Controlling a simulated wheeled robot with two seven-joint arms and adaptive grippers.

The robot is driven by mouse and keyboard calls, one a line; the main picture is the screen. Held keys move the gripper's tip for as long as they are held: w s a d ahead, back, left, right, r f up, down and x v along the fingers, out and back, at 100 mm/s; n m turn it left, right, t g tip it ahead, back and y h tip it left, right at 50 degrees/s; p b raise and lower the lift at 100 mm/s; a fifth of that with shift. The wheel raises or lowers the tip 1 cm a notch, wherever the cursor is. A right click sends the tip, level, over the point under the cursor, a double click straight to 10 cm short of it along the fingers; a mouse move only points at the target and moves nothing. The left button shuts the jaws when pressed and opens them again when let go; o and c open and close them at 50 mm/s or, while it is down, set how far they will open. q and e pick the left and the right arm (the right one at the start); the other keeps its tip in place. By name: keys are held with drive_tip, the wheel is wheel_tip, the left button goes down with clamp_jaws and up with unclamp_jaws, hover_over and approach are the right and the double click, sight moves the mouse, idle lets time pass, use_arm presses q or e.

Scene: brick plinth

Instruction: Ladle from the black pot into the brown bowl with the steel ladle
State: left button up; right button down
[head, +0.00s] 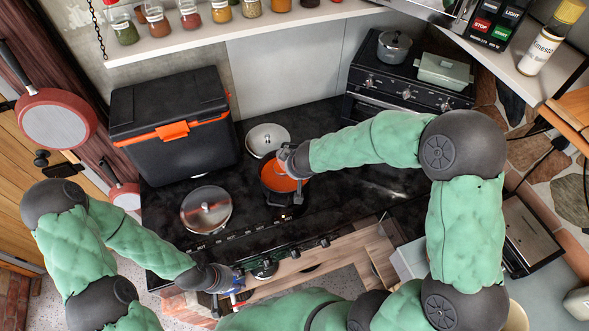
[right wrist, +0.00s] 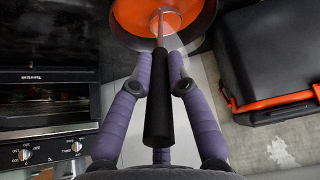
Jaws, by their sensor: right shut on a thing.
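The black pot (head: 285,200) stands on the dark counter in the middle of the head view, holding orange liquid (head: 278,176). My right gripper (head: 290,162) is over its right side. In the right wrist view my purple fingers (right wrist: 160,68) are shut on the black handle (right wrist: 158,110) of the steel ladle. I cannot identify a brown bowl.
A round steel lid or pan (head: 206,209) lies to the left. A black cooler box (head: 170,125) with an orange latch stands behind it. A spice shelf (head: 235,32) runs along the back.

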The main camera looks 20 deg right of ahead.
drive_tip(key=shift+r+p, duration=3.55)
drive_tip(key=shift+r, duration=1.85)
